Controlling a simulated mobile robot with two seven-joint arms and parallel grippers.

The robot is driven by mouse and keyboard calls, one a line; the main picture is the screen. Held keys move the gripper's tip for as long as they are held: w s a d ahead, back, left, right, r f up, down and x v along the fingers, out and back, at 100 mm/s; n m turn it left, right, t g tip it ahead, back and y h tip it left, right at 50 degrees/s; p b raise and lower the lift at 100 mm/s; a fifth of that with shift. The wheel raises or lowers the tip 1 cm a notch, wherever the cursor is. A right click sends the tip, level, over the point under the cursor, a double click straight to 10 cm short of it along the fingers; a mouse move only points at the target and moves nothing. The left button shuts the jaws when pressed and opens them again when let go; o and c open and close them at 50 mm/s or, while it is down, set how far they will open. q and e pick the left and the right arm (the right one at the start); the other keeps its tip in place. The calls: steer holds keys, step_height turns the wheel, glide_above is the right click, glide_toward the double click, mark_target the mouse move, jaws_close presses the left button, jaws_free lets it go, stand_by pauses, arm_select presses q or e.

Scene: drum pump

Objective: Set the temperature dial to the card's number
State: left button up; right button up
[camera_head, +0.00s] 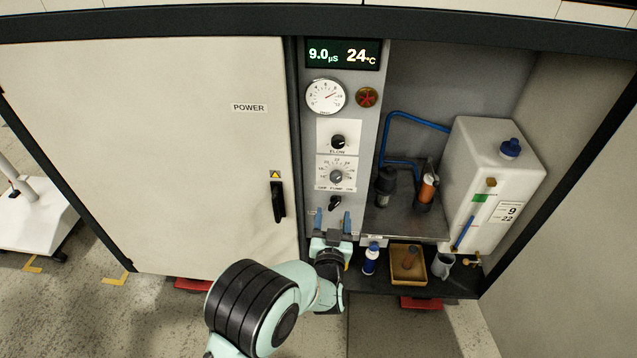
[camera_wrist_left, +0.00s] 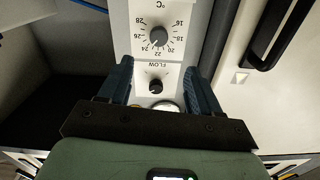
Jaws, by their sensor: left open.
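The display (camera_head: 343,54) reads 9.0 µS and 24 °C. The card (camera_head: 509,212) on the white tank shows 9 and 22. My left gripper (camera_head: 333,221) is open and empty, below the dial and the pump switch (camera_head: 335,203). In the left wrist view its fingers (camera_wrist_left: 159,78) are apart, with the dial beyond them. My right gripper is not in view.
The flow knob (camera_head: 338,141) sits just above the dial. A round gauge (camera_head: 326,96) and red button (camera_head: 367,97) are higher. The closed cabinet door (camera_head: 150,150) with a black handle (camera_head: 278,201) is left. A bottle (camera_head: 371,259) and tan tray (camera_head: 408,264) stand right of my gripper.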

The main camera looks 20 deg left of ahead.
mark_target(336, 180)
arm_select(q)
steer(key=b+x, duration=0.1)
steer(key=x, duration=1.2)
steer(key=shift+d+r, duration=0.1)
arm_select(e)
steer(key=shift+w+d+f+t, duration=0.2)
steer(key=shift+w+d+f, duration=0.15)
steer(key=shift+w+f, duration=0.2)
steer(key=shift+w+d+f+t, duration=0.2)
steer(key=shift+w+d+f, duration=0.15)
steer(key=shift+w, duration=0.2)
arm_select(q)
steer(key=c, duration=1)
